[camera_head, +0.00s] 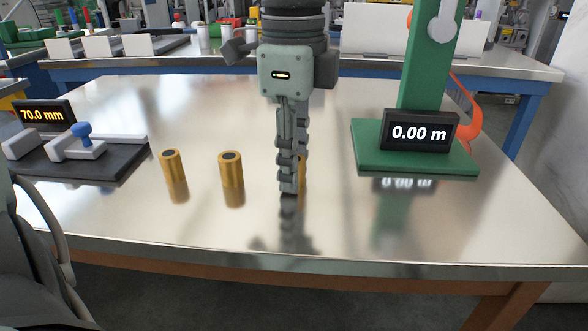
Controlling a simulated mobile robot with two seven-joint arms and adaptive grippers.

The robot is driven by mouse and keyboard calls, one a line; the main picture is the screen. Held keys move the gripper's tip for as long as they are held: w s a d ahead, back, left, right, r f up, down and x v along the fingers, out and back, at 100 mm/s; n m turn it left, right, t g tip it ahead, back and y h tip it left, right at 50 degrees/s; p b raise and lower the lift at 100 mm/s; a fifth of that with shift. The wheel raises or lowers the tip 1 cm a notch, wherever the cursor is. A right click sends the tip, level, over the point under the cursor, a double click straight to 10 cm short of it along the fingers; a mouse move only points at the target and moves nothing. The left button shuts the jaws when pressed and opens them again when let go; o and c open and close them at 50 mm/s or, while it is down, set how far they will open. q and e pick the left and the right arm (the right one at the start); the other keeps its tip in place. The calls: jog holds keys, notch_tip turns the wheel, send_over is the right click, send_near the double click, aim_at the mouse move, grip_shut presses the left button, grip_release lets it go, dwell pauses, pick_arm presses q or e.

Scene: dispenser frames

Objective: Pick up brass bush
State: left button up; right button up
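Two brass bushes stand upright on the shiny metal table (400,225): one at the left (173,165) and one nearer the middle (231,170). A third brass bush (303,173) shows only as a narrow brass strip at the right edge of my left gripper's fingers, which hide the rest. My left gripper (291,188) points straight down at the table, its fingers overlapping in this view. I cannot tell whether they are apart, or whether they touch that bush. My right gripper is not in view.
A green stand (365,155) with a display reading 0.00 m (420,133) is at the right. A dark plate (90,160) with grey blocks, a blue knob and a 70.0 mm display (42,115) is at the left. The table's front middle is clear.

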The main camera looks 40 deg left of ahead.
pick_arm(q)
grip_shut()
jog(key=shift+r, duration=0.45)
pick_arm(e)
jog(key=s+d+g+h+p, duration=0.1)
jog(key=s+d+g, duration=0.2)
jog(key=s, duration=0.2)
pick_arm(q)
notch_tip(320, 180, up, 27)
jog(key=p, duration=0.2)
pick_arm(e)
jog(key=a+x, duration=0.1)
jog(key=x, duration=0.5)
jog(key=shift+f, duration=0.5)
